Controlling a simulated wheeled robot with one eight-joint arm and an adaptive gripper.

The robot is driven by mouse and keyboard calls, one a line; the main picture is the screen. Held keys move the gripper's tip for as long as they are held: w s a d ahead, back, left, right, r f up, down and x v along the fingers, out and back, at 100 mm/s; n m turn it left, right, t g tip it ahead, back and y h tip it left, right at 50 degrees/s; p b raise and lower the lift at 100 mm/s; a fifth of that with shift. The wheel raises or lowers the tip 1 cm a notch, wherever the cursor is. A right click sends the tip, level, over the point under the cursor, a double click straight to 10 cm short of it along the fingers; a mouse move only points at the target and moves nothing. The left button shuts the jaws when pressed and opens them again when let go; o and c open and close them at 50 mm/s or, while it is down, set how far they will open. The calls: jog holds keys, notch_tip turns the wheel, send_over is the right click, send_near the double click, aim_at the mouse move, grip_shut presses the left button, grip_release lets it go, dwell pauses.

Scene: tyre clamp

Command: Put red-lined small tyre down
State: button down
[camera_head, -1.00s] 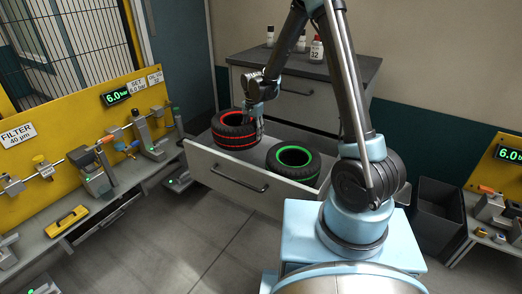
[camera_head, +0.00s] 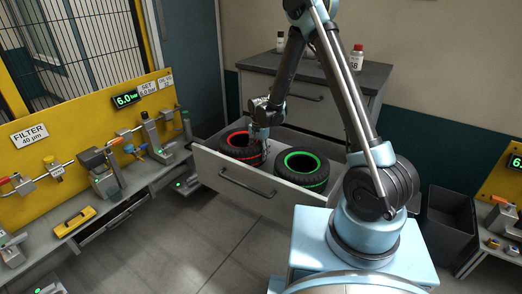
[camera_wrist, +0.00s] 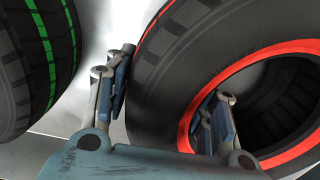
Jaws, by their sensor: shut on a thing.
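The red-lined small tyre (camera_head: 236,147) lies in the left part of the open drawer, next to the green-lined tyre. My gripper (camera_head: 261,136) is at its right side, shut on the tyre's wall. In the wrist view the gripper (camera_wrist: 165,105) has one finger outside the tread and the other inside the red-ringed hole of the red-lined tyre (camera_wrist: 178,62). The tyre appears low in the drawer; whether it touches the drawer floor is hidden.
The green-lined tyre (camera_head: 302,167) lies close to the right in the drawer (camera_head: 243,183); it also shows at the left of the wrist view (camera_wrist: 40,62). Bottles stand on the cabinet top (camera_head: 330,68). A yellow panel with valves (camera_head: 70,140) is at the left, a dark bin (camera_head: 448,220) at the right.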

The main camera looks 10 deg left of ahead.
jog(key=shift+f, duration=0.4)
jog(key=c, duration=0.7)
grip_release()
jog(key=shift+r, duration=0.1)
